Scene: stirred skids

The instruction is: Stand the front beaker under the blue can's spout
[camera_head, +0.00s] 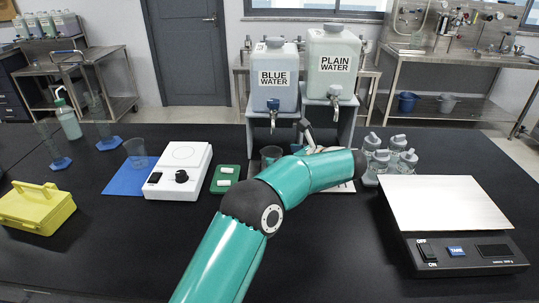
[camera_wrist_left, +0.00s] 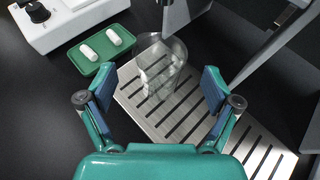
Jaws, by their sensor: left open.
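The blue-water can (camera_head: 275,80) stands on a raised stand at the back, with its spout (camera_head: 273,108) pointing down at the front. A clear beaker (camera_head: 270,154) stands upright below that spout in the head view. In the left wrist view the beaker (camera_wrist_left: 163,62) stands at the end of a slotted metal drip tray (camera_wrist_left: 180,118). My left gripper (camera_wrist_left: 158,90) is open, its fingers to either side of the beaker's near side, with gaps and no visible contact. In the head view the left gripper (camera_head: 308,138) is partly hidden by my arm. My right gripper is out of view.
A plain-water can (camera_head: 333,62) stands to the right. Several lidded bottles (camera_head: 390,155) and a scale (camera_head: 445,215) stand right. A stirrer (camera_head: 180,168), a green tray with white bars (camera_head: 225,178), another beaker (camera_head: 137,150) on a blue mat, and a yellow box (camera_head: 37,207) are left.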

